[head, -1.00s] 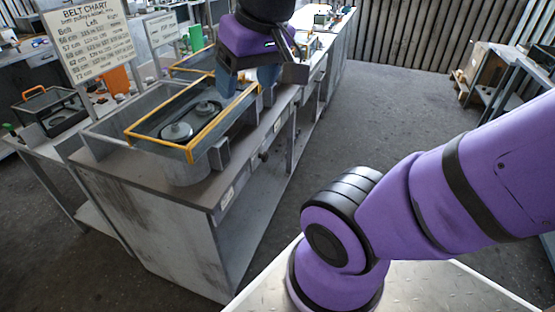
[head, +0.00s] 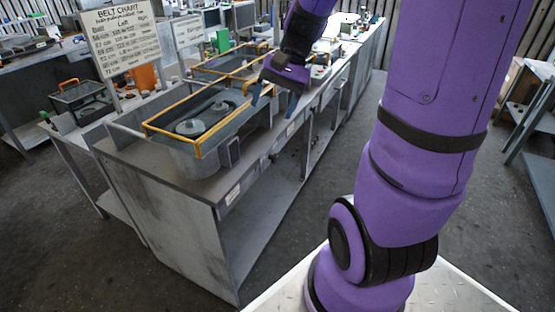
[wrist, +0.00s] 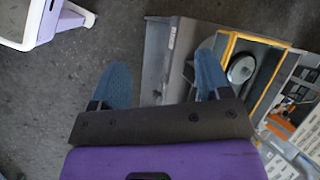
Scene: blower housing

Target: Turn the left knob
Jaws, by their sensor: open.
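My gripper (head: 273,99) is open and empty. Its two blue fingers point down, above the bench's front edge and just right of the near orange-framed housing (head: 200,157). In the wrist view, the open fingers (wrist: 163,72) are spread, with floor and the bench side between and below them. The housing also shows there, at the right, with a round pulley (wrist: 240,68) inside. Small dark shapes (head: 265,163) on the bench's front face may be knobs, but they are too small to tell. I cannot single out the left knob.
The grey bench (head: 165,215) runs back to the right. A belt chart sign (head: 122,40) stands at its left, near an orange-handled case (head: 78,100). A second orange frame (head: 225,62) lies behind.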

